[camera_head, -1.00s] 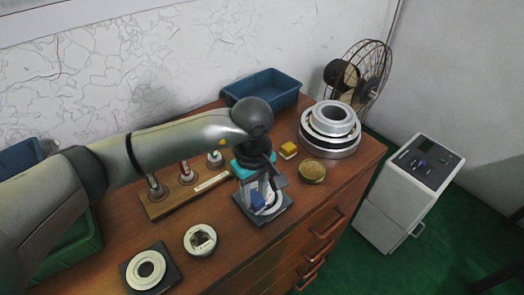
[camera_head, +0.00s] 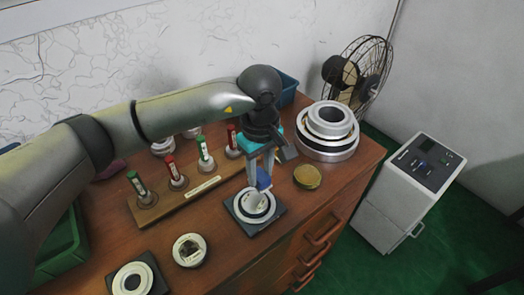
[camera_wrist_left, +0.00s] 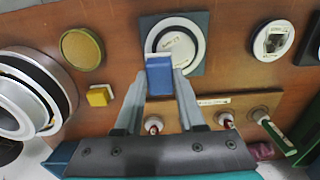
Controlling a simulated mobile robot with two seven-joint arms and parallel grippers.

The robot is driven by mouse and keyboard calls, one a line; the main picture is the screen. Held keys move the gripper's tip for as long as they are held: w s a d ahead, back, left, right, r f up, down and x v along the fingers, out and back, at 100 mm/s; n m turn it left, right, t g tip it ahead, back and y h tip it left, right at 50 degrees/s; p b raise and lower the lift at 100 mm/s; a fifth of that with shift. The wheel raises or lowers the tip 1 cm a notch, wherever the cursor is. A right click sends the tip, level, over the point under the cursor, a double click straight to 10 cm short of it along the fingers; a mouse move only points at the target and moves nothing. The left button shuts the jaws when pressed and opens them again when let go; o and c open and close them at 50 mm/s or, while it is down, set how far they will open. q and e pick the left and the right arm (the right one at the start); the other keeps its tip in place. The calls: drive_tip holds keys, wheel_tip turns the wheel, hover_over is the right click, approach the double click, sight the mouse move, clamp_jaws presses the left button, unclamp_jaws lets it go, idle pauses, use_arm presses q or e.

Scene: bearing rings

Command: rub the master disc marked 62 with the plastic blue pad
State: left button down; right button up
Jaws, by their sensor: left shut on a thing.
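My left gripper (camera_head: 262,176) points down and is shut on the blue pad (camera_head: 264,179). The pad also shows between the fingers in the left wrist view (camera_wrist_left: 159,76). A pale disc (camera_head: 254,205) with a dark ring lies on a dark square plate (camera_head: 272,222) below the pad; it also shows in the left wrist view (camera_wrist_left: 174,42). The pad is over the disc's far side and seems a little above it. Small writing on the disc is too blurred to read. The right gripper is not in view.
A wooden rack (camera_head: 178,208) with several red and green tubes stands left of the disc. Another ring on a plate (camera_head: 133,280) and a metal ring (camera_head: 190,250) lie at front left. A brass disc (camera_head: 307,176) and stacked large rings (camera_head: 328,135) stand right.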

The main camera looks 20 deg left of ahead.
use_arm(q)
wheel_tip(320, 180, up, 3)
drive_tip(key=shift+f+p, duration=0.15)
drive_tip(key=shift+p, duration=0.45)
drive_tip(key=shift+w+r+p, duration=0.1)
drive_tip(key=shift+r+p, duration=0.4)
drive_tip(key=shift+r, duration=0.45)
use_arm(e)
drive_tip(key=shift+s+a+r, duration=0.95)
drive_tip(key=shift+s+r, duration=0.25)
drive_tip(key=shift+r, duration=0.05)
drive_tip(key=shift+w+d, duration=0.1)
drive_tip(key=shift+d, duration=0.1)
use_arm(q)
drive_tip(key=shift+r, duration=0.1)
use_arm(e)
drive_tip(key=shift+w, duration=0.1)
